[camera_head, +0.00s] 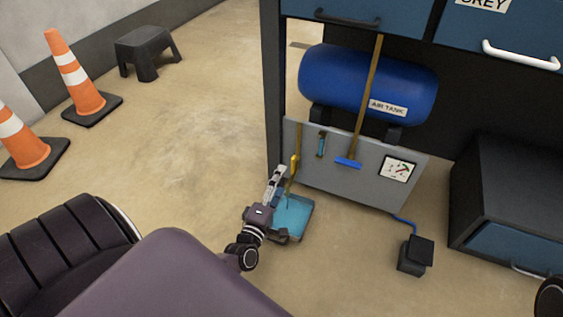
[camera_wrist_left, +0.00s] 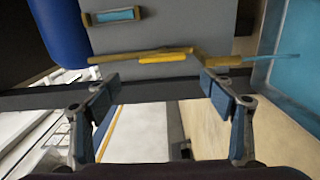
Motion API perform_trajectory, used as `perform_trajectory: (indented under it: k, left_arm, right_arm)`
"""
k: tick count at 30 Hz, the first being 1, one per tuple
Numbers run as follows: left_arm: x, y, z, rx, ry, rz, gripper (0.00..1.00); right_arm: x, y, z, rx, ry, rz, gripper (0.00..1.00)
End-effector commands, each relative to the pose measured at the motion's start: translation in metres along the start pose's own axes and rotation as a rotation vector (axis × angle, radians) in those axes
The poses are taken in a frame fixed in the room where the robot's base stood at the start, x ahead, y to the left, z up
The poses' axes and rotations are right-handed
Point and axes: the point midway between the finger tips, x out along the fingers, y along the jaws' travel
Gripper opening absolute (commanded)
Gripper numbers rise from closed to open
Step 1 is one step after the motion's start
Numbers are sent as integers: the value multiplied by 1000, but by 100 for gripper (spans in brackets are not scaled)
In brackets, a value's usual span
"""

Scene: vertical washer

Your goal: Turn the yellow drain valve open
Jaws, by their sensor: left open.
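The yellow drain valve (camera_head: 295,164) is on a thin brass pipe at the left end of the grey panel (camera_head: 340,185) under the blue air tank (camera_head: 365,83). In the left wrist view its yellow handle (camera_wrist_left: 163,58) lies along the brass pipe, in front of the grey panel. My left gripper (camera_head: 276,180) is right by the valve in the head view. In the left wrist view the open fingers (camera_wrist_left: 158,92) are spread on either side of the handle, which shows just beyond the tips; whether they touch the pipe is unclear. My right gripper is not in view.
A blue tray (camera_head: 299,212) lies on the floor below the valve, and a thin light-blue line runs from the pipe towards it. A blue-ended bar (camera_head: 348,162), a gauge (camera_head: 397,169) and a black pedal box (camera_head: 415,255) are to the right. Traffic cones (camera_head: 77,80) stand left on open floor.

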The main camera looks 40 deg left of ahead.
Motion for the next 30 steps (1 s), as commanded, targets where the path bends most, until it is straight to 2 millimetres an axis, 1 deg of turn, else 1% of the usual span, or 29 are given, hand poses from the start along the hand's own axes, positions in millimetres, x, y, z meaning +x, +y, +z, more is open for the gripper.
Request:
perform_trajectory:
  k: [11, 14, 16, 20, 27, 30]
  left_arm:
    - [0, 0, -1, 1, 2, 1, 75]
    - [-3, 0, -1, 1, 1, 0, 75]
    - [-10, 0, -1, 0, 1, -1, 75]
    - [-31, -1, -1, 1, 1, -2, 75]
    - [-81, -1, 0, 0, 1, -3, 75]
    - [-98, -1, -1, -1, 2, -2, 75]
  right_arm:
    - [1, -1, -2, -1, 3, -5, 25]
    - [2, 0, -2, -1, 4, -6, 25]
    - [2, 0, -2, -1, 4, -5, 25]
    - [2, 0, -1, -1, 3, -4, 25]
    - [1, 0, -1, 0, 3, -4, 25]
    - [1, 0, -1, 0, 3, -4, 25]
